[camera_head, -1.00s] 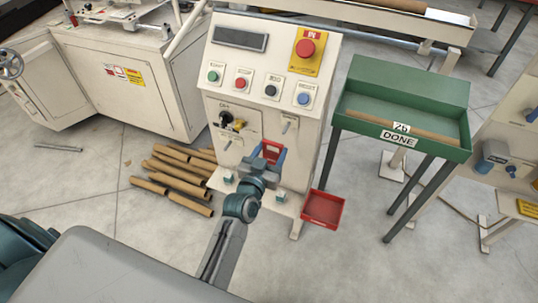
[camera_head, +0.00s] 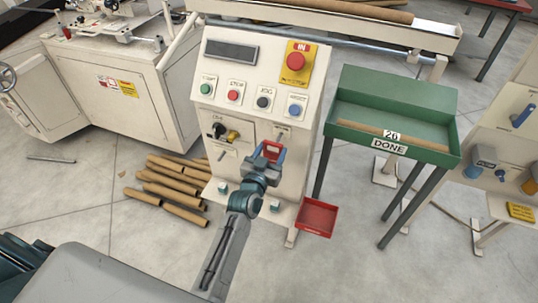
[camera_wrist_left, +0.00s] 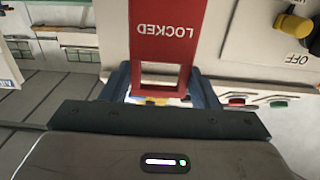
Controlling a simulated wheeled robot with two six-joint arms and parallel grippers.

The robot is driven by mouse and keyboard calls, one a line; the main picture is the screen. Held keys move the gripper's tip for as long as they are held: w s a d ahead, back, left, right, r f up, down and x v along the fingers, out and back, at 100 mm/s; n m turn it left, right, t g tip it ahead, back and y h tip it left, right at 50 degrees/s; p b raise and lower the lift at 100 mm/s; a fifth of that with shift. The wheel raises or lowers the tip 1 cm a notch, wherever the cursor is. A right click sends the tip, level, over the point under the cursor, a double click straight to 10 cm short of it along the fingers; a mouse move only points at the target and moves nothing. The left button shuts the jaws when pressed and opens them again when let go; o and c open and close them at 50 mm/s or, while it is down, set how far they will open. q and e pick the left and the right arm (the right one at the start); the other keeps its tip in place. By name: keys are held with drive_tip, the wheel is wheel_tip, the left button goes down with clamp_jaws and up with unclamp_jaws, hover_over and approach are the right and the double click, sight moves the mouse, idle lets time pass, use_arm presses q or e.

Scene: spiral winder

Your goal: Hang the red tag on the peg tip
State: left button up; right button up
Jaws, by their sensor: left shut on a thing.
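The red tag (camera_head: 272,151) is held by my left gripper (camera_head: 262,157) in front of the lower right part of the control cabinet's face. In the left wrist view the red tag (camera_wrist_left: 168,45) reads LOCKED upside down, with a rectangular slot near the jaws. The blue fingers of my left gripper (camera_wrist_left: 162,88) are shut on its slotted end. A small grey peg (camera_head: 281,133) sticks out of the cabinet just above the tag in the head view. I cannot tell whether tag and peg touch. My right gripper is not in view.
The cabinet (camera_head: 240,110) carries buttons, a red emergency stop (camera_head: 296,61) and a yellow handle (camera_head: 232,136). A red bin (camera_head: 317,217) sits low at its right. Cardboard tubes (camera_head: 170,190) lie on the floor to the left. A green tray stand (camera_head: 395,100) stands right.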

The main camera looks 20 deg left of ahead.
use_arm(q)
drive_tip(key=shift+w+f, duration=0.1)
drive_tip(key=shift+w, duration=1.95)
drive_tip(key=shift+w+d+f+b, duration=0.1)
drive_tip(key=shift+w+f+b, duration=0.2)
drive_tip(key=shift+w+f, duration=0.35)
drive_tip(key=shift+w+r, duration=0.1)
drive_tip(key=shift+r, duration=0.05)
drive_tip(key=o, duration=1.1)
drive_tip(key=shift+c, duration=0.2)
